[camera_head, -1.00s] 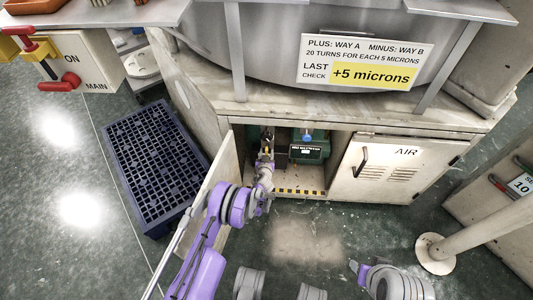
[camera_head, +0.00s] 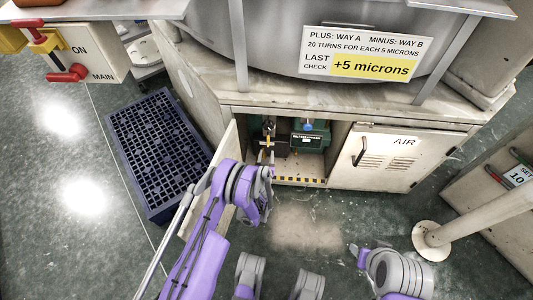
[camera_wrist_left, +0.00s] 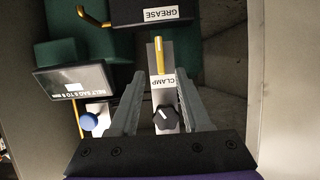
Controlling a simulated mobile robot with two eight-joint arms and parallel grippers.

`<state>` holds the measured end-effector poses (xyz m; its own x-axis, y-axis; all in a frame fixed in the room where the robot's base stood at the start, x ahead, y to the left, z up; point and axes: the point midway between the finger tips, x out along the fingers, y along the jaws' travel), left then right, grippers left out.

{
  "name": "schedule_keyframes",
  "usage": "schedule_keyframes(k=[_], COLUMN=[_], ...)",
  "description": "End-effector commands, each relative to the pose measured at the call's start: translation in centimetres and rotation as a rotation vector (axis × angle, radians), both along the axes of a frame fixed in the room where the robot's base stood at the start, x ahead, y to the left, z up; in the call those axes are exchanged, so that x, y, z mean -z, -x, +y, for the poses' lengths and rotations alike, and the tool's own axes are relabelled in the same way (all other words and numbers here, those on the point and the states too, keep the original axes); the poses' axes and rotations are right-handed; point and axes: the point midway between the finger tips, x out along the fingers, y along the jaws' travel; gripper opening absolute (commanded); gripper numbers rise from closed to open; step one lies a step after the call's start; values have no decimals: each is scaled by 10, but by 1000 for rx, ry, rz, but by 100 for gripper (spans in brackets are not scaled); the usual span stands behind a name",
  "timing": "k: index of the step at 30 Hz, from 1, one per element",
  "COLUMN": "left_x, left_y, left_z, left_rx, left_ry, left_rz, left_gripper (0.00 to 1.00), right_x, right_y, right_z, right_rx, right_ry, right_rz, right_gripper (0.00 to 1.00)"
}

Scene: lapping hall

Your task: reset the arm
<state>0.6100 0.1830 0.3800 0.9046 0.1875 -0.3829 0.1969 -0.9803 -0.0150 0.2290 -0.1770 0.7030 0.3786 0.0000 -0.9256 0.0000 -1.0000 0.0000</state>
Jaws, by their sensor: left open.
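My left arm reaches down to the open cabinet under the machine. My left gripper (camera_head: 267,166) is at the cabinet mouth, partly hidden by its own wrist. In the left wrist view its two fingers (camera_wrist_left: 160,76) stand apart with nothing held. Beyond them is a pale plate marked CLAMP (camera_wrist_left: 162,82) with a yellow bar (camera_wrist_left: 159,54) and a black knob (camera_wrist_left: 165,118). The fingers appear on either side of the plate; I cannot tell how far they are from it. Part of my right arm shows at lower right, but its jaws cannot be made out.
The AIR door (camera_head: 392,160) is shut. Inside are a green unit (camera_head: 307,127), a blue knob (camera_wrist_left: 88,121) and a GREASE box (camera_wrist_left: 151,12). A blue crate (camera_head: 157,150) lies left; a post (camera_head: 470,222) stands right.

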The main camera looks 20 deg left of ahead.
Motion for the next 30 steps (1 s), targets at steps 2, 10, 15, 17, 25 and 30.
schedule_keyframes(k=[2,10,15,17,25,30], left_x=[0,0,-23,-42,-148,-207], left_y=[0,-1,-6,-10,1,31], left_z=[0,0,5,8,26,33], left_rx=[0,0,-14,-25,-73,-81], left_ry=[0,0,-5,-8,-21,-22], left_rz=[0,0,21,40,174,268], left_gripper=[48,48,48,48,48,48], right_x=[0,0,0,0,0,0], right_y=[0,0,0,0,0,0], right_z=[0,0,0,0,0,0], right_rx=[0,0,0,0,0,0], right_ry=[0,0,0,0,0,0], right_rz=[0,0,0,0,0,0], right_gripper=[50,50,50,50,50,50])
